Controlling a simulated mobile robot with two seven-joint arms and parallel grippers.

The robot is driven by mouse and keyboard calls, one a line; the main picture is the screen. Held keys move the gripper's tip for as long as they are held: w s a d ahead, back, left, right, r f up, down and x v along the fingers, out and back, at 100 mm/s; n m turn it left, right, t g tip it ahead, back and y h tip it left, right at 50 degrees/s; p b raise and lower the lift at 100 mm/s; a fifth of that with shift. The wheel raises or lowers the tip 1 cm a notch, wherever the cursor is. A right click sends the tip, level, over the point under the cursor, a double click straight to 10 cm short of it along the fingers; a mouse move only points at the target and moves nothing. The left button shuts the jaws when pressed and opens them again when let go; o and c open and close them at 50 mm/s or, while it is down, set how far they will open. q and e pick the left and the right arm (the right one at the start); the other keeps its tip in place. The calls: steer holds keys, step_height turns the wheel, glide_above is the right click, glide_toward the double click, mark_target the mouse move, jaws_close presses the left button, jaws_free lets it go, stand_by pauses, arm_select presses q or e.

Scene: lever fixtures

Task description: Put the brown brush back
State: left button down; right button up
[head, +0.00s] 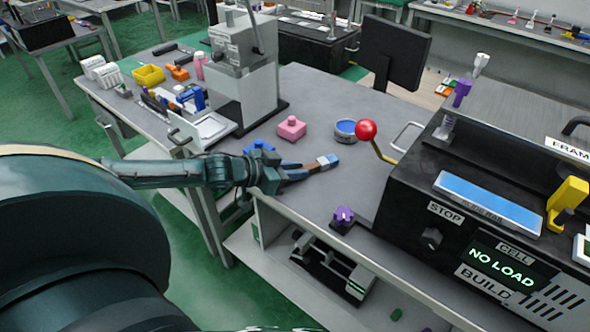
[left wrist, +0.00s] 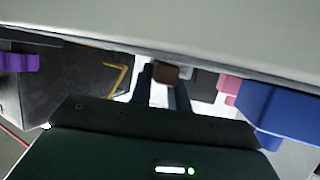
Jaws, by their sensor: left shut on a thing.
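My left gripper (head: 284,173) is shut on the brown brush (head: 312,168) near the front edge of the grey table. The brush has a brown handle and a pale and blue end that points right, away from the fingers. In the left wrist view, a brown end of the brush (left wrist: 172,72) shows between the two fingers (left wrist: 163,88). Part of the handle is hidden by the fingers. I cannot tell whether the brush touches the table. My right gripper is in neither view.
A pink block (head: 291,127) and a round tin with blue inside (head: 345,129) stand behind the brush. A blue block (head: 259,146) is beside the gripper. A red-knobbed lever (head: 367,131) and black console (head: 400,200) stand right; a purple knob (head: 343,215) is at the front edge.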

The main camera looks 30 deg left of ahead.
arm_select(q)
steer(key=c, duration=1.3)
jaws_free()
steer(key=shift+f, duration=0.1)
steer(key=shift+c, duration=0.2)
